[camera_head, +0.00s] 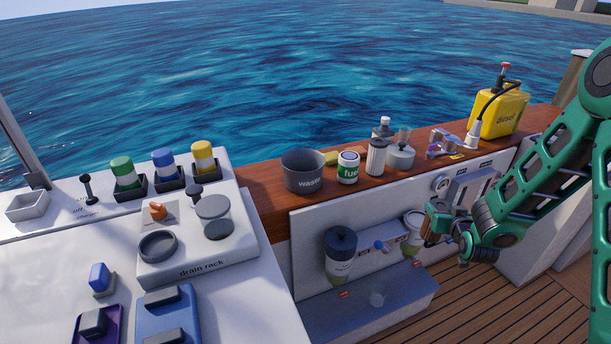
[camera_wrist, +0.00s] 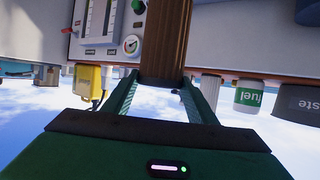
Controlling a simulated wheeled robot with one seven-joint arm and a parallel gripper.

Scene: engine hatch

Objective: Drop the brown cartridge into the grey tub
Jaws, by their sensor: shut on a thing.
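The brown cartridge (camera_wrist: 165,40) is a ribbed brown cylinder held between the fingers of my gripper (camera_wrist: 162,82) in the wrist view. In the head view only a small brown part of it (camera_head: 431,231) shows at my gripper (camera_head: 440,222), in front of the white panel below the wooden ledge. The grey tub (camera_head: 303,181), marked "waste", stands on the ledge, up and to the left of my gripper and well apart from it. The tub also shows upside down at the right of the wrist view (camera_wrist: 300,101).
A dark-topped canister (camera_head: 340,250) is mounted on the panel left of my gripper. The drain rack (camera_head: 190,262) is at left.

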